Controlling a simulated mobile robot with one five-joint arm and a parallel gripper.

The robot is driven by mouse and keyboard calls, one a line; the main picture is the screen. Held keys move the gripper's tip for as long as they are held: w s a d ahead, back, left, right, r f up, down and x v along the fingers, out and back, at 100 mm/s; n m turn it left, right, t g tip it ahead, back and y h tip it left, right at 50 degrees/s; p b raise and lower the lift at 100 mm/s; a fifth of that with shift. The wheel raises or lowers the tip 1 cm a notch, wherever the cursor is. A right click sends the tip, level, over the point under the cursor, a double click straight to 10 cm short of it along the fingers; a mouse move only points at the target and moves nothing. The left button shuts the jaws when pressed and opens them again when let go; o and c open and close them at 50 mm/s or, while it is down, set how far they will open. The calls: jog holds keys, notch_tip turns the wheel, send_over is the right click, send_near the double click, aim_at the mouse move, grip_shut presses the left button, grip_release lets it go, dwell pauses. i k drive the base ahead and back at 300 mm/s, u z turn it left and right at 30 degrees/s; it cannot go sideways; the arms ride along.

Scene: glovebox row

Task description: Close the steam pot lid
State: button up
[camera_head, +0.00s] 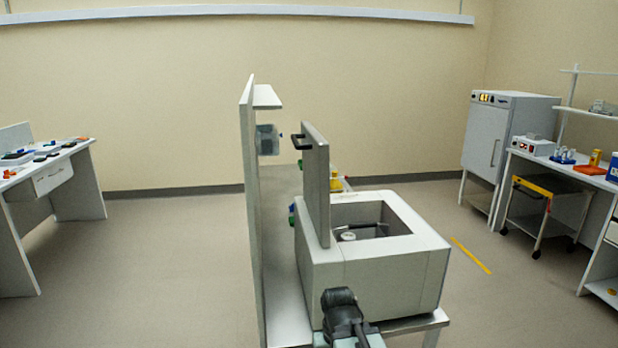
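The steam pot (378,278) is a pale grey box on a metal-topped table in the middle of the view. Its lid (318,190) stands upright, open, hinged at the box's left side. A dark handle (299,141) sticks out to the left near the top of the lid. The square opening shows a small white round thing (347,236) inside; the rest of the inside is partly hidden by the rim. My arm shows at the bottom centre, in front of the box. Its dark end (341,302) is seen from behind, so its fingers cannot be made out.
A tall upright panel (250,200) stands left of the lid, with a narrow gap between. The table's bare metal top (287,308) shows there. A bench (50,180) is far left, a grey cabinet (490,135) and cart (545,200) right. Floor is clear on both sides.

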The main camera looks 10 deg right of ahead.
aim_at(314, 147)
jog(key=u, duration=3)
jog(key=k, duration=0.9)
jog(key=z, duration=0.1)
